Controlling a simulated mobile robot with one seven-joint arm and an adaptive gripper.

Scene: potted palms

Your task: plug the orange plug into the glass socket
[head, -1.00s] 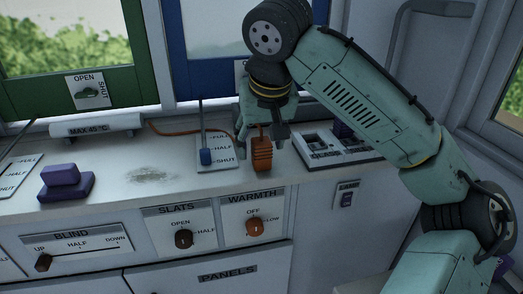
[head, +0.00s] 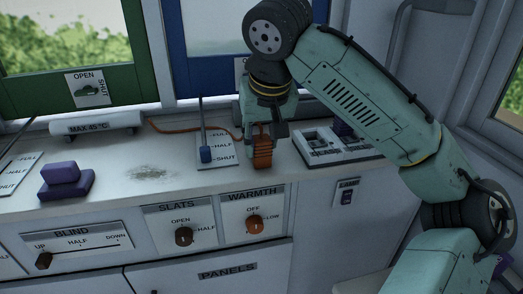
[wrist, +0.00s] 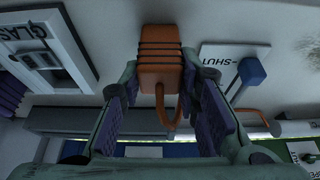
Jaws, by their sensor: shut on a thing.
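The orange plug (head: 262,154) stands on the counter with its cord coming off the top. My gripper (head: 263,132) is over it, its fingers shut on the plug's two sides. In the wrist view the ribbed orange plug (wrist: 160,52) sits between the tips of my gripper's fingers (wrist: 160,82). The glass socket (head: 318,138) is the left square opening on a pale panel, right of the gripper. In the wrist view the socket (wrist: 44,57) shows at the left, beside a partly cut-off "GLAS" label. The plug's underside is hidden.
A purple plug (head: 344,130) is at the panel's second opening, partly behind my arm. A blue-knobbed lever (head: 206,154) stands close left of the gripper. Purple blocks (head: 66,182) lie further left. The orange cord (head: 185,131) runs along the back.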

